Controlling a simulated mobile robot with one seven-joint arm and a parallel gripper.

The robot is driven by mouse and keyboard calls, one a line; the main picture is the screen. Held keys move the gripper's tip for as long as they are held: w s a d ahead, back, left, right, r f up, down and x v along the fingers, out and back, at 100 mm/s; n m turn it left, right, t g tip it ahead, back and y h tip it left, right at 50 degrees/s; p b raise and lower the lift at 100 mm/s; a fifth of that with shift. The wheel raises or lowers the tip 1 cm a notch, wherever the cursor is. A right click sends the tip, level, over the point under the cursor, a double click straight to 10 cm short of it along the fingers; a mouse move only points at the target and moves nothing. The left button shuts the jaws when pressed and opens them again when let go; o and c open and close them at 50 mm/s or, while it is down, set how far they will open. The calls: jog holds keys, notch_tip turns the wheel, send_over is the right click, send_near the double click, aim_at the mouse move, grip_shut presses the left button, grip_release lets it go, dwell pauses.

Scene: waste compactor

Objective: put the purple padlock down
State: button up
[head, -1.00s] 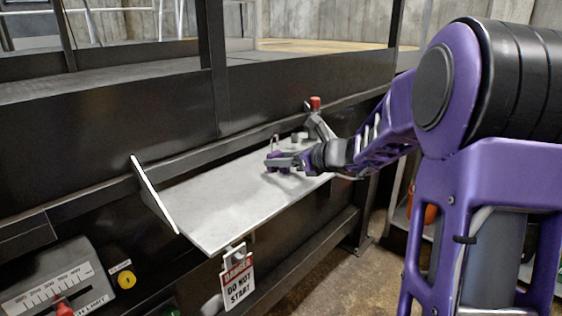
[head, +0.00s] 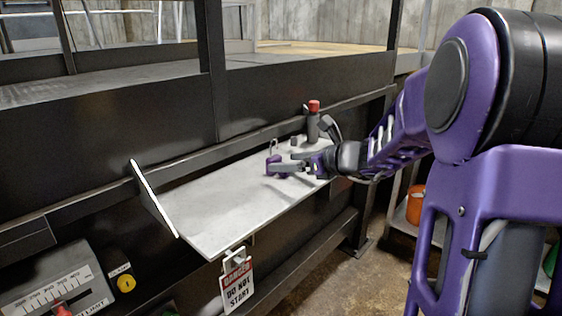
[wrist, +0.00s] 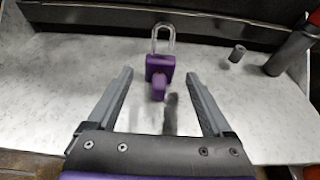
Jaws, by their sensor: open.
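The purple padlock (wrist: 160,68) stands on the grey-white shelf (head: 215,205), its silver shackle pointing up toward the back wall. It also shows in the head view (head: 273,165), near the shelf's right part. My gripper (wrist: 163,82) is open, with one finger on each side of the padlock's near part and a clear gap to both. In the head view my gripper (head: 285,166) reaches in from the right, low over the shelf.
A dark cylinder with a red top (head: 313,122) and a small grey cylinder (wrist: 237,54) stand right of the padlock. A danger tag (head: 237,284) hangs at the shelf's front edge. The shelf's left part is clear.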

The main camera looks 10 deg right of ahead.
jog(key=v, duration=0.8)
jog(key=shift+s+d+p, duration=0.2)
jog(key=shift+s+p, duration=0.1)
jog(key=shift+p, duration=0.15)
jog(key=shift+r, duration=0.2)
